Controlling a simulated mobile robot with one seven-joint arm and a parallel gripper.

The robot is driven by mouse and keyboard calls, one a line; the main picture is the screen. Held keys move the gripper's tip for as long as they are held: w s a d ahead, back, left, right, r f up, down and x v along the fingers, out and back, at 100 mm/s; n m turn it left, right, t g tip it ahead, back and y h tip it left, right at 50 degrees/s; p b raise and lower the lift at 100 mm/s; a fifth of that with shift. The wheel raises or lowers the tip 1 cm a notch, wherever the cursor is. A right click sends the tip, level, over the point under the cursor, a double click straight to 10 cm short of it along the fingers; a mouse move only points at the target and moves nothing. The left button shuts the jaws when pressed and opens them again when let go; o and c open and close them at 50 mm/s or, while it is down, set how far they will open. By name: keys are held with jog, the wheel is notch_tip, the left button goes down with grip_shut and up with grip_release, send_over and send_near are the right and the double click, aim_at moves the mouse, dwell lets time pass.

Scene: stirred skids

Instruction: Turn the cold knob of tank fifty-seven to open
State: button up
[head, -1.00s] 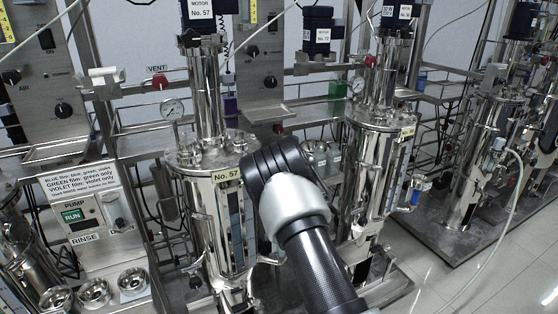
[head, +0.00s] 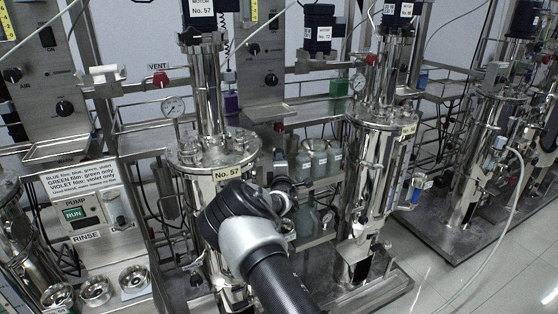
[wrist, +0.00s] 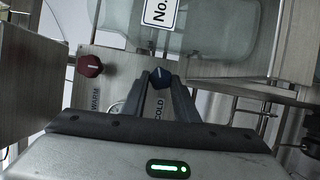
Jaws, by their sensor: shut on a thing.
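Tank No. 57 (head: 215,190) is a shiny steel vessel left of centre in the head view, with a yellow "No. 57" label. My arm's dark and white links cover its lower front there, and the knobs and fingertips cannot be made out. In the wrist view the blue cold knob (wrist: 161,77) sits above the "COLD" label on a metal panel. My gripper (wrist: 163,82) has its two dark fingers on either side of this knob, shut on it. A pale pointer line shows on the knob, but its exact setting is too small to tell.
A red warm knob (wrist: 90,66) stands left of the gripper beside the "WARM" label. A translucent vessel (wrist: 205,30) with a "No." tag is behind the panel. A second tank (head: 380,165) stands right, and the rinse pump (head: 90,215) is at left.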

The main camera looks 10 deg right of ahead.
dwell(0.5)
jog(key=o, duration=1.1)
jog(key=s+p, duration=0.1)
jog(key=s, duration=0.4)
jog(key=s+a+p, duration=0.1)
jog(key=s, duration=0.5)
jog(key=s+p, duration=0.1)
jog(key=s, duration=0.5)
jog(key=shift+s+a+f, duration=0.2)
jog(key=shift+a+f, duration=0.05)
jog(key=shift+a, duration=0.05)
